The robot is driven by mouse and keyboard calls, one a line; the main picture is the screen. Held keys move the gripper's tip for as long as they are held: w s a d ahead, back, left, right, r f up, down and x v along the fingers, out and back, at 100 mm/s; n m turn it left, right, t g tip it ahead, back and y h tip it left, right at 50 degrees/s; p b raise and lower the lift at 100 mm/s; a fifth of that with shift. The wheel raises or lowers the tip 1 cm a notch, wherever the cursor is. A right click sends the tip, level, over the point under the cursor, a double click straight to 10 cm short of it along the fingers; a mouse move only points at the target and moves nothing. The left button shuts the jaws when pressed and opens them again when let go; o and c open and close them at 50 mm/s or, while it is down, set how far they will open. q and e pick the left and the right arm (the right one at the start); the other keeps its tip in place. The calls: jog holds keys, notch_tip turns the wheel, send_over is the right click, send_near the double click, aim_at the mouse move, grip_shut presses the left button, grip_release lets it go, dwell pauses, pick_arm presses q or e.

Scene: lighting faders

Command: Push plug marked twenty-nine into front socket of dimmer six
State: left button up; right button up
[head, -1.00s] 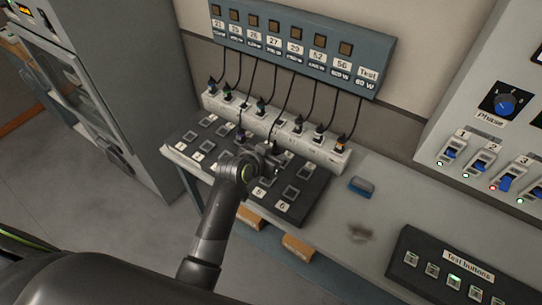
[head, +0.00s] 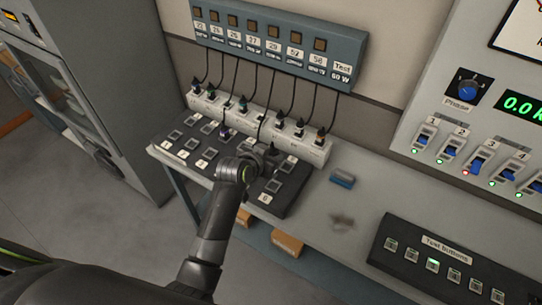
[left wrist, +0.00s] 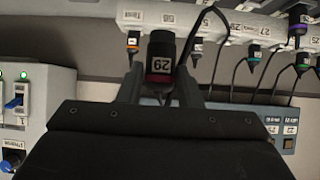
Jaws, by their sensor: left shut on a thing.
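The plug marked 29 (left wrist: 160,62) is a dark plug with a white label and a thin red band, held between my left gripper's fingers in the left wrist view. My left gripper (left wrist: 160,84) is shut on it. In the head view my left gripper (head: 264,156) is over the right part of the black dimmer board (head: 217,166), near dimmer six. The label 6 (head: 265,198) shows at the board's front right edge, with a square socket (head: 272,186) just behind it. The arm and gripper hide nearby sockets and labels. My right gripper is not in view.
A white strip (head: 312,152) behind the board holds several corded plugs under a blue-grey labelled panel (head: 280,38). A small blue block (head: 342,179) lies on the bench right of the board. A test-button box (head: 440,258) is further right.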

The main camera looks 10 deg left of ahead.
pick_arm(q)
jog(key=shift+f, duration=0.15)
jog(key=shift+s+d+f+b, duration=0.1)
jog(key=shift+d+f+b, duration=0.05)
jog(key=shift+f+b, duration=3.45)
jog(key=shift+f+p, duration=0.65)
jog(key=shift+f, duration=0.25)
jog(key=shift+f+b, duration=0.7)
jog(key=shift+f, duration=0.15)
jog(key=shift+f, duration=0.15)
